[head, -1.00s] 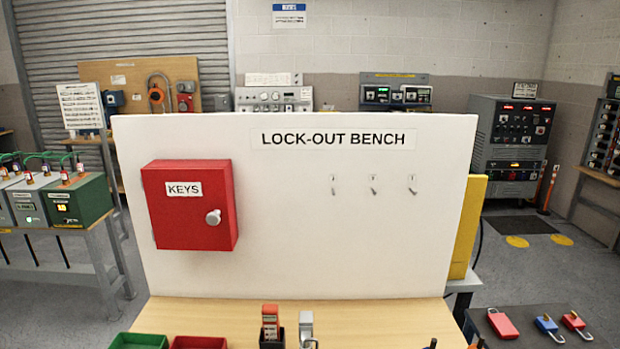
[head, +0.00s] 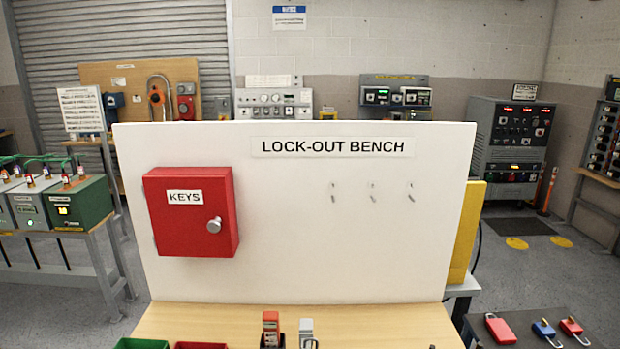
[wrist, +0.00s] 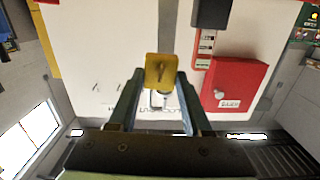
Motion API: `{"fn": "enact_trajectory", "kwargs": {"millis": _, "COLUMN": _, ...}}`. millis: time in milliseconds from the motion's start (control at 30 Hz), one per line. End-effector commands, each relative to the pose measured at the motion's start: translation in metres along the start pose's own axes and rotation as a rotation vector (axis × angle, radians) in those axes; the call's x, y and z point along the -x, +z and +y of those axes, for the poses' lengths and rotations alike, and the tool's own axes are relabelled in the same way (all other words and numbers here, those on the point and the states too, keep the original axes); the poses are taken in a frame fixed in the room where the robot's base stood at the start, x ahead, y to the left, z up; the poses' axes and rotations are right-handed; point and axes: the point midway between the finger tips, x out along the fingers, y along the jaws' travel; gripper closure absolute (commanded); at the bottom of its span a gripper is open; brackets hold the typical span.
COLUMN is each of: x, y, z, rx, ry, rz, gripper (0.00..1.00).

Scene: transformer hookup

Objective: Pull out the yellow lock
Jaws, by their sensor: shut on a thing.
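The yellow lock (wrist: 159,69) shows in the wrist view as a yellow block between the fingertips of my gripper (wrist: 159,78). My gripper is shut on it, with one finger along each side. A pale grey loop-like part (wrist: 160,98) shows just below the yellow block in that view; I cannot tell whether it belongs to the lock or to something behind it. The lock and my fingers cannot be made out in the head view.
The white lock-out board (head: 320,240) rises behind the wooden bench (head: 380,322), with a red key box (head: 190,212) and several small hooks. An orange-red tagged item (head: 270,328) and a grey item (head: 306,333) stand at the bench's front. Padlocks (head: 545,332) lie at the right.

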Motion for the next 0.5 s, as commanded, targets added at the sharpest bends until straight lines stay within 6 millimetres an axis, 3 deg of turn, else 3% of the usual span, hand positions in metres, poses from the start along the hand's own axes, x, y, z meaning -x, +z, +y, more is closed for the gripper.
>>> {"fn": "enact_trajectory", "kwargs": {"millis": 500, "x": -0.0012, "y": 0.0010, "z": 0.0068, "rx": -0.001, "ry": 0.003, "rz": 0.003, "gripper": 1.00}}
